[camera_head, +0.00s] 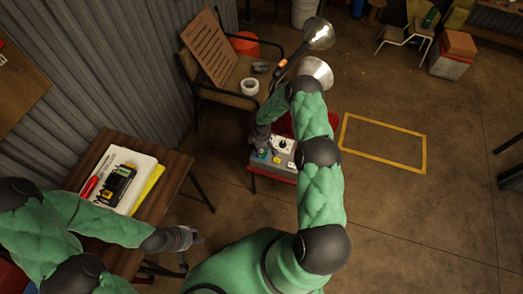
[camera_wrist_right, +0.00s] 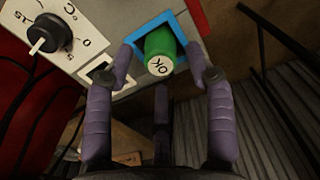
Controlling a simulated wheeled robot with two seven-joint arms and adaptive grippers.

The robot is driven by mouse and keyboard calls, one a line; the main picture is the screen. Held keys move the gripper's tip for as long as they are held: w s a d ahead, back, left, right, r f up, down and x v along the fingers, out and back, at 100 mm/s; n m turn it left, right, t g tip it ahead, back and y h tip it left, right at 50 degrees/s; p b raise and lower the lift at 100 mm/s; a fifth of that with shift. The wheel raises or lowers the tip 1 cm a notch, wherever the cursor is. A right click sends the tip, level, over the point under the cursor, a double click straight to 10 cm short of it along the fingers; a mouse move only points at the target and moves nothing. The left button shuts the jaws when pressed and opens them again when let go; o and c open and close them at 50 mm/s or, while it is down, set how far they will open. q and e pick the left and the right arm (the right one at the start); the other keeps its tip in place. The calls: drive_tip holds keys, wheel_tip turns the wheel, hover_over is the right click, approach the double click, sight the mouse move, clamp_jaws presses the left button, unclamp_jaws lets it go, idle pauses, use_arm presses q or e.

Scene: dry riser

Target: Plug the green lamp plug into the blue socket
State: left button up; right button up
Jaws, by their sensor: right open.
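The green plug (camera_wrist_right: 160,52), with "OK" on its pale end face, sits within the blue-framed socket (camera_wrist_right: 181,28) in the right wrist view. It looks seated there, though its depth cannot be told. My right gripper (camera_wrist_right: 161,66) is open, with one purple finger on each side of the plug and gaps visible. In the head view, the grey control box (camera_head: 266,168) is beyond my right arm, which partly covers it; the right fingers are hard to make out. My left gripper (camera_head: 193,237) is low near the side table, apparently empty; its opening is unclear.
A dial (camera_wrist_right: 48,35) and a white-framed socket (camera_wrist_right: 100,70) lie beside the blue socket. A wooden side table (camera_head: 165,182) holds a meter (camera_head: 118,183) and papers. A bench (camera_head: 222,92) with a tape roll (camera_head: 249,86) and lamp (camera_head: 318,34) stands behind.

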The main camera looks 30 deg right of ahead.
wheel_tip(320, 180, up, 10)
drive_tip(key=f+p, duration=0.1)
drive_tip(key=p, duration=0.1)
drive_tip(key=s+a+m+y, duration=0.2)
drive_tip(key=s+a, duration=0.3)
drive_tip(key=a, duration=0.3)
drive_tip(key=s+a+m+y, duration=0.2)
drive_tip(key=s+a, duration=0.4)
drive_tip(key=a, duration=0.2)
drive_tip(key=s+a+r+m, duration=0.1)
drive_tip(key=s+a+m, duration=0.2)
drive_tip(key=s, duration=0.4)
drive_tip(key=s+a+r+m, duration=0.2)
drive_tip(key=s+a+m, duration=0.1)
drive_tip(key=s, duration=0.3)
drive_tip(key=shift+s+a, duration=0.35)
drive_tip(key=shift+a, duration=0.05)
